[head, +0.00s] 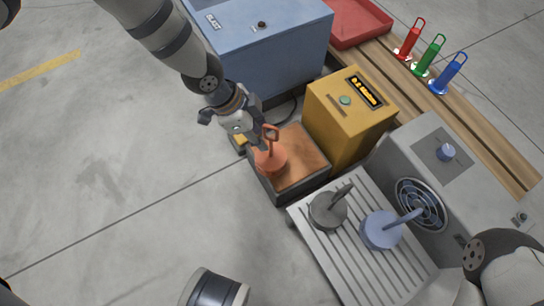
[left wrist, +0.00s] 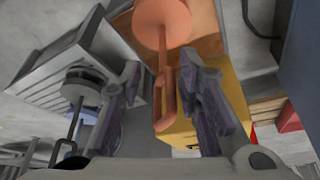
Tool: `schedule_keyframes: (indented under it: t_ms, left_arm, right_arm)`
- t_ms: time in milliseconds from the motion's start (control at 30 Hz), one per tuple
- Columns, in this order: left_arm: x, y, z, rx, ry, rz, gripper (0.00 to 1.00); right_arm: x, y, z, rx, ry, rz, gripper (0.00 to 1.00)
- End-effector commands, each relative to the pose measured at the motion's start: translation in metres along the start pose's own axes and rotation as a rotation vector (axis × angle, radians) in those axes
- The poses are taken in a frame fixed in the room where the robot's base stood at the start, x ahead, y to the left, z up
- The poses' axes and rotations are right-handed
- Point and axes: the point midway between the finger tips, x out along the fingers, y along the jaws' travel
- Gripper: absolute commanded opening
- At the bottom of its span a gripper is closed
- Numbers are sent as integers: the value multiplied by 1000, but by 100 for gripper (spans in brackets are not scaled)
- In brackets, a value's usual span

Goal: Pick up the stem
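An orange stem with a round disc base (head: 271,161) and an upright looped handle stands on the brown top of a dark-sided box (head: 304,168). My left gripper (head: 262,142) is beside the handle in the head view. In the left wrist view the stem's handle (left wrist: 163,88) lies between the two spread fingers of the gripper (left wrist: 165,95), with gaps on both sides. A dark grey stem (head: 327,212) and a blue-grey stem (head: 381,231) rest on a slatted grey tray. My right gripper is out of view.
A yellow box (head: 345,122) stands just behind the brown-topped box, and a blue cabinet (head: 265,50) behind my left arm. The slatted tray (head: 358,277) and a grey fan unit (head: 440,150) are at right. Red, green and blue handles (head: 433,55) stand on a wooden board.

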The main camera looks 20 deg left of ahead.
Motion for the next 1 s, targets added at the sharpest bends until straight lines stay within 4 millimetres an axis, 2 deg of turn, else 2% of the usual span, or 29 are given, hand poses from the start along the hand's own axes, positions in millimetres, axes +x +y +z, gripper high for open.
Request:
schedule_keyframes:
  t_ms: [167, 300, 367, 567, 700, 1000]
  left_arm:
    - [22, -2, -1, -1, 0, 2, 31]
    - [51, -3, -2, -2, -2, 3, 31]
    - [56, -4, -3, -2, -1, 1, 31]
    - [54, -4, -5, -2, 1, -1, 29]
    - [54, -4, -5, -3, 1, -1, 0]
    - [54, -4, -5, -2, 3, -2, 0]
  right_arm:
    - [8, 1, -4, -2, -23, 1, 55]
    - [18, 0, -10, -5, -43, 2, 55]
    - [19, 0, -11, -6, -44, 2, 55]
    - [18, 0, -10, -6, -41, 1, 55]
    - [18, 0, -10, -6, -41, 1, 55]
    - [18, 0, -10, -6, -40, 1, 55]
